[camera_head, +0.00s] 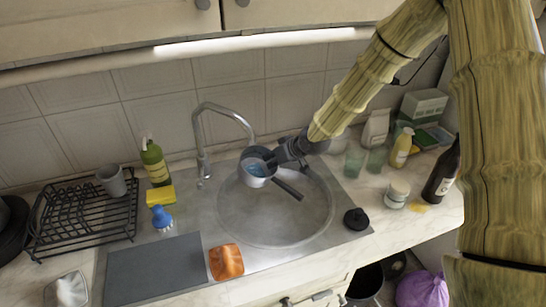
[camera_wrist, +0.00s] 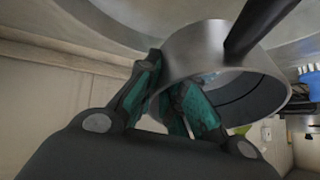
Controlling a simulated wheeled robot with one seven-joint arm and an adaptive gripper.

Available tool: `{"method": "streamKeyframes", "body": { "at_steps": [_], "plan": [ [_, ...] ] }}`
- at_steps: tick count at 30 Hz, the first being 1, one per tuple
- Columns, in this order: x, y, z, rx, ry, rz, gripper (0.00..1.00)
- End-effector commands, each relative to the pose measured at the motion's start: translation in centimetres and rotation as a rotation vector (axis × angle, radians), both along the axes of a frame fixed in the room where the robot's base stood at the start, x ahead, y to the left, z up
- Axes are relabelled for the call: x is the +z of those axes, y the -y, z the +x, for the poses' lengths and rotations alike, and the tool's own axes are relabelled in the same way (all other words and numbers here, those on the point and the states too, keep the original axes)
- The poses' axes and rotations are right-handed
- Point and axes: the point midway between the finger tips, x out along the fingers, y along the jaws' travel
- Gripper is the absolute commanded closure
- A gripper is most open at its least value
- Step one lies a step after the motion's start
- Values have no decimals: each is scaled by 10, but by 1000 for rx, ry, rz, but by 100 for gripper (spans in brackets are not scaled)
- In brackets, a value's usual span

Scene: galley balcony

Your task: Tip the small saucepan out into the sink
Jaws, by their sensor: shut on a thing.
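The small saucepan (camera_head: 251,180) is held over the round sink basin (camera_head: 275,228), near the tap. It looks light outside and dark inside, with something blue showing in it. Its black handle (camera_head: 287,189) points down and to the right. My gripper (camera_head: 274,157) is shut on the saucepan's rim and wall, not on the handle. In the wrist view my gripper's teal fingers (camera_wrist: 165,82) meet the saucepan's metal wall (camera_wrist: 208,47). The pan looks tilted there, but the amount is hard to tell. The fingertips are partly hidden by the pan.
A tap (camera_head: 203,145) arches behind the basin. A black dish rack (camera_head: 85,215) with a grey mug (camera_head: 112,182), a green bottle (camera_head: 155,165) and a blue brush (camera_head: 161,218) stand left. Glasses, a jar (camera_head: 396,194) and a dark bottle (camera_head: 442,175) stand right. The basin below is clear.

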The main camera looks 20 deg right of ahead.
Motion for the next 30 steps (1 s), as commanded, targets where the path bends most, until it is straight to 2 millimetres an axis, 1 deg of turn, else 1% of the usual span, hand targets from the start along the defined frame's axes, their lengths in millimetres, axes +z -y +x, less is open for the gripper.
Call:
{"method": "streamKeyframes", "body": {
  "at_steps": [1, 23, 30],
  "plan": [
    [5, 0, 1, 1, -13, -11, 100],
    [14, 3, -1, -5, -236, -165, 100],
    [13, 3, -1, -3, -292, -201, 100]
  ]
}}
